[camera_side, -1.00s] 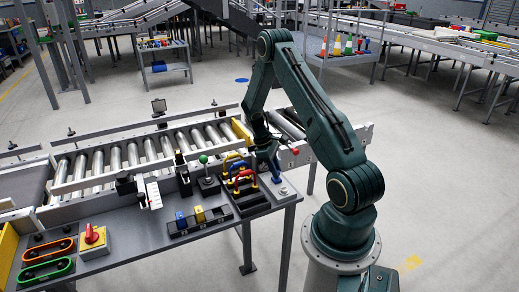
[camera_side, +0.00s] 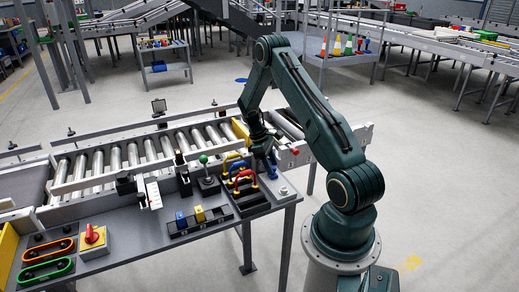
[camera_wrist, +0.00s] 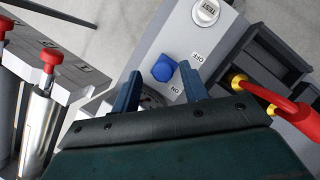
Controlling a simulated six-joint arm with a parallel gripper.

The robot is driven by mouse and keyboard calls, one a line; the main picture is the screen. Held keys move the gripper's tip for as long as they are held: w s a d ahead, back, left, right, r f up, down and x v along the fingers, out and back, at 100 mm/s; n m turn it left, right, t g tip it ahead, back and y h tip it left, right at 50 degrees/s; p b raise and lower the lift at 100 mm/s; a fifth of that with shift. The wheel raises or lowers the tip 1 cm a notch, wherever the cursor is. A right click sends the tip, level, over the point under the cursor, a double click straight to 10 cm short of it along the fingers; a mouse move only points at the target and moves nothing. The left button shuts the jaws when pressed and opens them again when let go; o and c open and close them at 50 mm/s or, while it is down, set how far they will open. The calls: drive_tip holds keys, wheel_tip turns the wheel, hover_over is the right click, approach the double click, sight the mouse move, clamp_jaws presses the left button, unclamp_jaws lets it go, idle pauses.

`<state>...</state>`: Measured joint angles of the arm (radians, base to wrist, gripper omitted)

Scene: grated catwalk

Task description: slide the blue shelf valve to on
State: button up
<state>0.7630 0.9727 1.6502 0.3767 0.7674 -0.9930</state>
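In the wrist view a blue faceted knob (camera_wrist: 163,68), which I take as the blue shelf valve, stands on a light grey plate (camera_wrist: 211,38) marked OFF and ON. It sits to the left of the two labels, about between them. A dark round part below it is partly hidden by my gripper. My gripper (camera_wrist: 157,77) is open, its blue fingers apart, with the knob showing between and just beyond the tips. I cannot tell if they touch it. In the side view my gripper (camera_side: 269,166) points down at the bench's right end, hiding the knob.
A white TEST button (camera_wrist: 205,12) is on the same plate. A black housing with a red handle (camera_wrist: 298,112) stands close on the right. Red-capped posts (camera_wrist: 50,60) stand at the left. In the side view a green-topped lever (camera_side: 203,159) and coloured handles crowd the left side.

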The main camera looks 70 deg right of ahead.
drive_tip(key=v, duration=1.4)
drive_tip(key=shift+f, duration=0.1)
